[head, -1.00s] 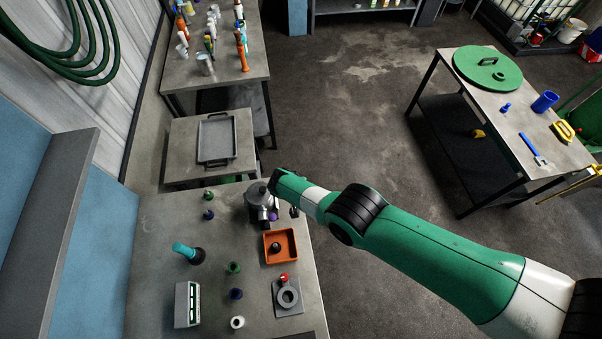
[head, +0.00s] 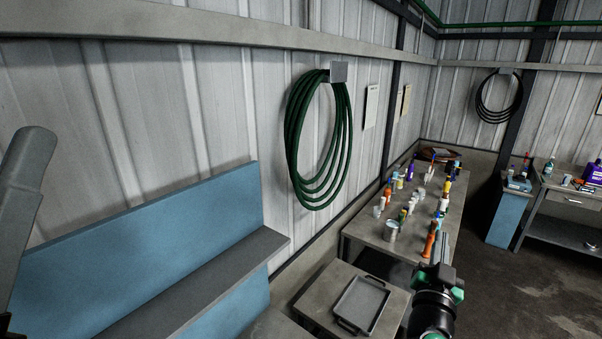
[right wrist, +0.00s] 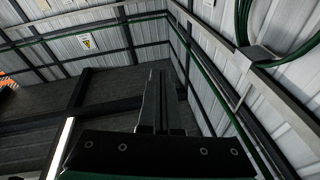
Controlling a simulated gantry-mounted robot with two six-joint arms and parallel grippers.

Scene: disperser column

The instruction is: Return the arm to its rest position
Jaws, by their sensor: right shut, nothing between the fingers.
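My right gripper (head: 443,242) shows at the lower right of the head view, pointing upward in front of the long bottle table. Its fingers are together with nothing between them. In the right wrist view the shut fingers (right wrist: 157,85) point up toward the roof and the metal wall, clear of any object. My left gripper is not in the head view. The worktable with the small parts is out of the picture.
A grey tray (head: 362,303) lies on a low table (head: 318,292). Beyond it stands a long table (head: 373,237) with several bottles. A green hose (head: 297,140) hangs on the wall. A blue panel with a grey shelf (head: 200,282) is at left. Floor shows at the right.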

